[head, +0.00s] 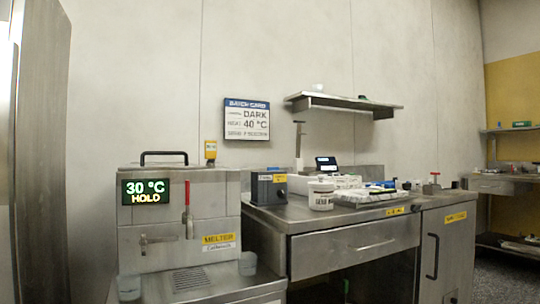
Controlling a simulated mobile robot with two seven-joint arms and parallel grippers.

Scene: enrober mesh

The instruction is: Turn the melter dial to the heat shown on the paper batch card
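The melter (210,205) is a steel box at the left with a black handle on its lid. Its display (146,191) reads "30 °C HOLD" in green and yellow. A yellow "MELTER" label (219,239) is at the lower right. I cannot make out a dial. The batch card (247,119), white with a blue header, is on the wall and reads "DARK" and "40 °C"; its smaller print is hard to read. Neither gripper is in view.
A steel counter (335,217) with a drawer stands right of the melter, holding a white tub (321,195), a dark box (268,188) and other items. A wall shelf (343,104) hangs above. A tall steel cabinet (40,150) borders the left side. Clear cups stand by the melter's base.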

